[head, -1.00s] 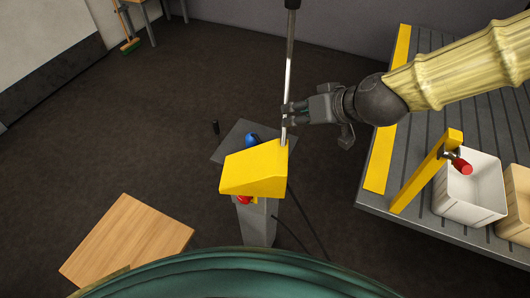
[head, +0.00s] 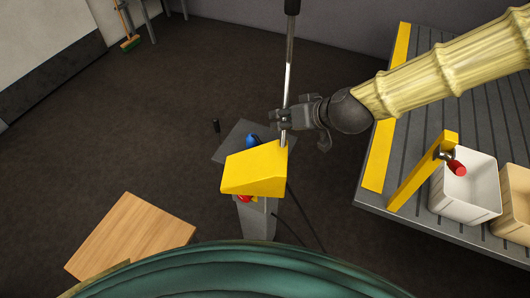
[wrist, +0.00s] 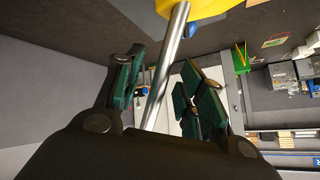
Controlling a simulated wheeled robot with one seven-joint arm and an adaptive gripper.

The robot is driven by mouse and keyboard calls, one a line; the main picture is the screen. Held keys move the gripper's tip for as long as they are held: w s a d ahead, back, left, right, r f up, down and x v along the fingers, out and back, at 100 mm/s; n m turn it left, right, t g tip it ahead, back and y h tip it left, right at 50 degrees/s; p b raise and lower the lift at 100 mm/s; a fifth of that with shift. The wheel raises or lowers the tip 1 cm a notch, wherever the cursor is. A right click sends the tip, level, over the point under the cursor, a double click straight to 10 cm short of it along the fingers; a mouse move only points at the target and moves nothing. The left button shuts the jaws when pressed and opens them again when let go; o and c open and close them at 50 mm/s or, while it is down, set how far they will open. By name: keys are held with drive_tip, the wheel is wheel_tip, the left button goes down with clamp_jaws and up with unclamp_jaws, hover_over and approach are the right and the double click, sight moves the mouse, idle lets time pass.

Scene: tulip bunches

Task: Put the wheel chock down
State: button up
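The wheel chock appears to be the yellow wedge (head: 255,168), with a long steel rod (head: 288,78) rising from it to a black grip (head: 292,6). The wedge sits at the top of a grey post (head: 257,222); its exact contact is hidden. My gripper (head: 279,120) is around the lower rod, above the wedge. In the wrist view, the rod (wrist: 166,65) passes between my dark green fingers (wrist: 162,85), with gaps on both sides, so my gripper looks open. Part of the yellow wedge (wrist: 200,8) shows at the top edge there.
Blue (head: 252,140) and red (head: 244,199) parts show beside the wedge. A grey platform (head: 385,205) at right carries a white bin (head: 470,205) and a yellow bar (head: 420,172). A wooden board (head: 130,235) is at lower left. The dark floor (head: 110,130) at left is mostly clear.

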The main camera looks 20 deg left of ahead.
drive_tip(key=shift+w+a+f, duration=0.1)
drive_tip(key=shift+a+f, duration=0.05)
clamp_jaws()
drive_tip(key=shift+r, duration=0.2)
idle(0.5)
